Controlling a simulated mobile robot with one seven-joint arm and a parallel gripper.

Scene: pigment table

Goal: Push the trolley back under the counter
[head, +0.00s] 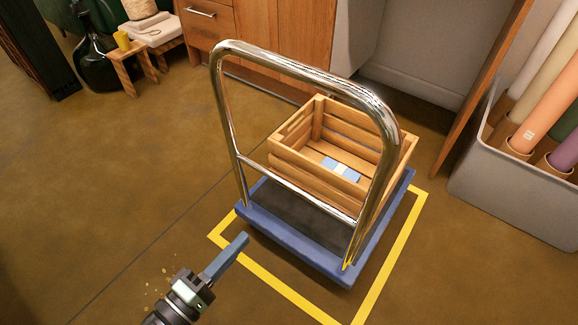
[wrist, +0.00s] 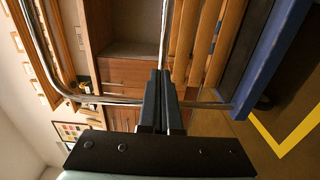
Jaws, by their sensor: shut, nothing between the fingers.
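The trolley (head: 285,247) has a blue deck with a dark top and a tall chrome handle (head: 222,113) on its near side. It stands on the floor inside a yellow taped outline (head: 390,262). A slatted wooden crate (head: 305,178) sits on the deck with a small blue and white item (head: 341,169) in it. The open bay under the counter (head: 410,75) lies behind the trolley. My gripper (head: 240,243) is shut and empty, at the trolley's near left. In the wrist view the shut fingers (wrist: 161,82) point toward the handle; I cannot tell if they touch it.
A grey bin (head: 492,192) of coloured rolls stands at right, beside a wooden panel (head: 482,85) edging the bay. Wooden cabinets (head: 262,28) stand behind. A small stool (head: 135,68) and a dark glass bottle (head: 98,62) are at the back left. The left floor is clear.

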